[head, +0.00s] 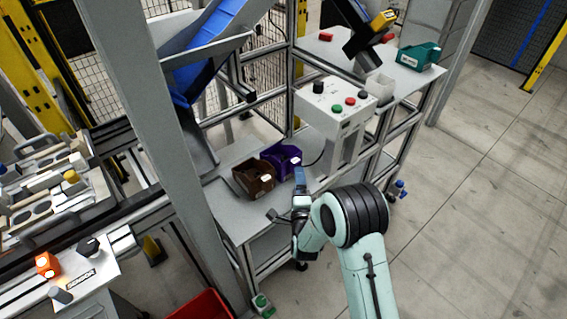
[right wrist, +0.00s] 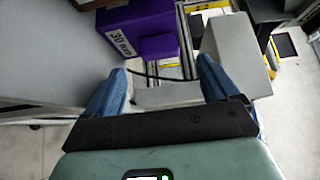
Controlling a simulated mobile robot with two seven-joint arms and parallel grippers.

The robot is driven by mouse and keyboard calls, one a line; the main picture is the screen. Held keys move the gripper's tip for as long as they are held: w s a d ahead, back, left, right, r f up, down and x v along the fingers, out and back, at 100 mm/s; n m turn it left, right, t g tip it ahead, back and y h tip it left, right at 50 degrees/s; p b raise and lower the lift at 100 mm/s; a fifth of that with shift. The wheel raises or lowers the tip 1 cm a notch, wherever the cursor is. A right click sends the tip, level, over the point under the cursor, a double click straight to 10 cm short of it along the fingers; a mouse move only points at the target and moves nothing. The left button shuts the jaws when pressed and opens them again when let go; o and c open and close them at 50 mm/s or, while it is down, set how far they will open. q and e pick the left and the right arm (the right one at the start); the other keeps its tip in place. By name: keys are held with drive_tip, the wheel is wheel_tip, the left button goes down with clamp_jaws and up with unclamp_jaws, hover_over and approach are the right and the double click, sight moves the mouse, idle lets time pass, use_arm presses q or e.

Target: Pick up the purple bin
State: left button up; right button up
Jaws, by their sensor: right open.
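The purple bin (head: 283,157) stands on the grey shelf, right beside a brown bin (head: 254,182). In the right wrist view the purple bin (right wrist: 130,34) is at the top, with a white label reading "30 mm". My right gripper (head: 300,178) is just in front of the purple bin in the head view. In the right wrist view its blue fingers (right wrist: 162,76) are spread with nothing between them, and the bin lies beyond the fingertips. My left gripper is not in view.
A teal bin (head: 419,56) sits on the far table. A grey post (head: 165,150) rises at the left of the shelf. The shelf front is bare, and open floor lies to the right.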

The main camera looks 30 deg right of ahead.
drive_tip(key=x, duration=0.5)
drive_tip(key=shift+w+d, duration=0.1)
drive_tip(key=shift+w, duration=0.05)
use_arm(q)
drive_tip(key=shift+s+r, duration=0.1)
use_arm(e)
drive_tip(key=c, duration=1.1)
drive_tip(key=shift+c, duration=0.2)
drive_tip(key=shift+r, duration=0.1)
